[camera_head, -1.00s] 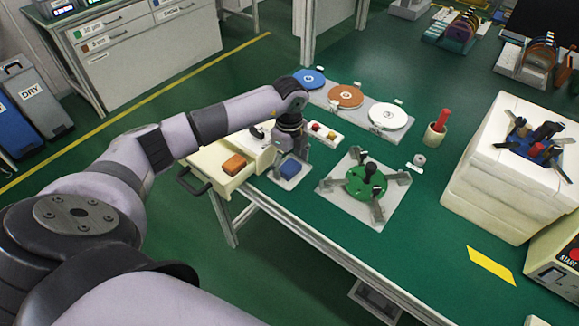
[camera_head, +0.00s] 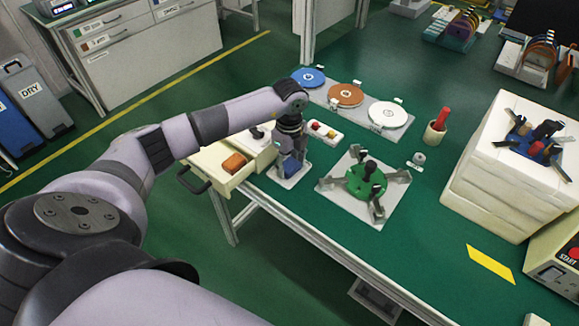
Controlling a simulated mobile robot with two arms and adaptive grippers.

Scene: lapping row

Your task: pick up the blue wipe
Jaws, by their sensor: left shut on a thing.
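My left gripper (camera_head: 290,162) reaches down over a small pale tray (camera_head: 292,182) at the table's left edge, beside the open drawer. It is shut on the blue wipe (camera_head: 291,168), which shows only in part between and behind the fingers. The wipe is still low, at the tray; I cannot tell if it is clear of the tray's surface. My right gripper is not in view.
The open cream drawer (camera_head: 209,170) holds an orange block (camera_head: 235,162). A green fixture (camera_head: 366,182) on a grey plate stands to the right. Coloured discs (camera_head: 345,95) lie on a grey strip behind. A red-handled tool (camera_head: 440,119) stands in a cup.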

